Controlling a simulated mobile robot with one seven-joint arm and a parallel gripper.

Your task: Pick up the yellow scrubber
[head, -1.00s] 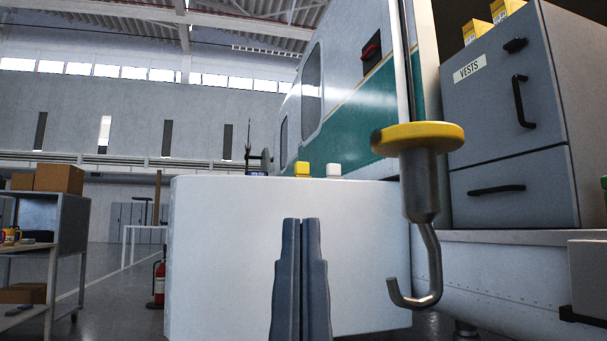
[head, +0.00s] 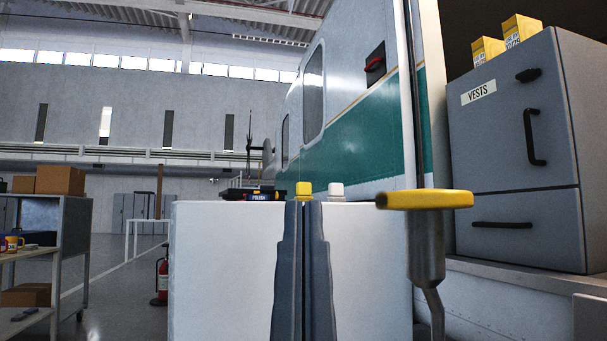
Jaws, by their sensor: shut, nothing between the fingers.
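A small yellow item (head: 303,188), which may be the scrubber, shows at the top edge of a large white block (head: 230,265). Its lower part is hidden behind my fingertips and the edge. My gripper (head: 303,204) points upward in the lower middle of the head view. Its two grey fingers are shut with nothing between them. The fingertips appear just below the yellow item and in front of the white block. The distance between them is hard to judge.
A white item (head: 336,190) and a dark container labelled POLISH (head: 258,196) are also on the block. A hook with a yellow disc (head: 425,200) hangs at right, near a grey VESTS cabinet (head: 510,150). A shelf cart (head: 60,250) and a fire extinguisher (head: 162,280) stand left.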

